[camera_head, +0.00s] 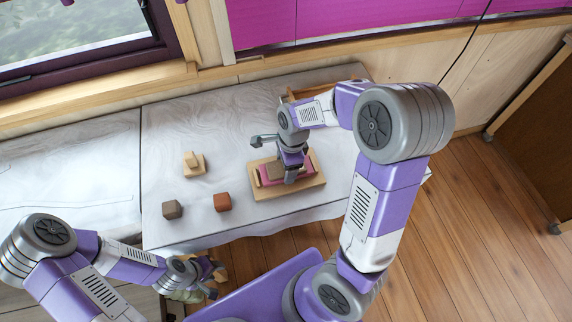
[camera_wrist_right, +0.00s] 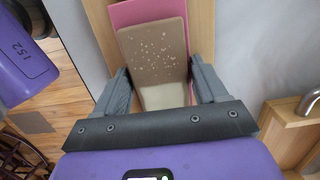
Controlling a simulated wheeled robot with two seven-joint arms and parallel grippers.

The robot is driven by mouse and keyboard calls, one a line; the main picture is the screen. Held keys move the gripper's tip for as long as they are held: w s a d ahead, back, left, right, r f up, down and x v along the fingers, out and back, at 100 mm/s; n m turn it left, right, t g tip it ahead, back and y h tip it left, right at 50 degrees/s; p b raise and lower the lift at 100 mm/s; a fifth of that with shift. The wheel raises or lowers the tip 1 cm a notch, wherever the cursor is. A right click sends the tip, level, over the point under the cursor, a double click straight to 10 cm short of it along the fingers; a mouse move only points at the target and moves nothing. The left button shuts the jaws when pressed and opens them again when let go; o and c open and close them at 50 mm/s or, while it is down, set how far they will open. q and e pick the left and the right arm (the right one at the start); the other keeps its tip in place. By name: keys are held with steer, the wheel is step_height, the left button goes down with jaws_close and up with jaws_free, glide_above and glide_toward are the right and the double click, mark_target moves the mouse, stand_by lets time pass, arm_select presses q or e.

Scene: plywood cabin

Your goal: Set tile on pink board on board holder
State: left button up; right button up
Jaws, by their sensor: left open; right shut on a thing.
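The wooden board holder (camera_head: 262,190) stands on the table, with the pink board (camera_head: 306,171) lying on it. The tile (camera_wrist_right: 155,50), brown with pale specks and a pale lower part, lies over the pink board (camera_wrist_right: 128,13) in the right wrist view. My right gripper (camera_wrist_right: 165,88) is shut on the tile, with a finger at each side of it. I cannot tell whether the tile touches the board. In the head view the right gripper (camera_head: 292,178) partly hides tile and board. My left gripper (camera_head: 212,282) is open, low by the table's front edge.
A grey-brown cube (camera_head: 172,209), a red-brown cube (camera_head: 222,202) and a pale wooden piece with a block on it (camera_head: 193,170) stand left of the holder. A wooden frame (camera_head: 345,84) is behind my right gripper. The table's left part (camera_head: 70,185) is clear.

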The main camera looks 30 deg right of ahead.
steer(key=o, duration=1.3)
steer(key=shift+f, duration=0.15)
steer(key=shift+o, duration=0.2)
step_height(320, 180, up, 12)
steer(key=d+p, duration=0.1)
steer(key=p, duration=0.2)
steer(key=shift+s+d, duration=0.15)
steer(key=shift+d, duration=0.05)
steer(key=shift+r, duration=0.2)
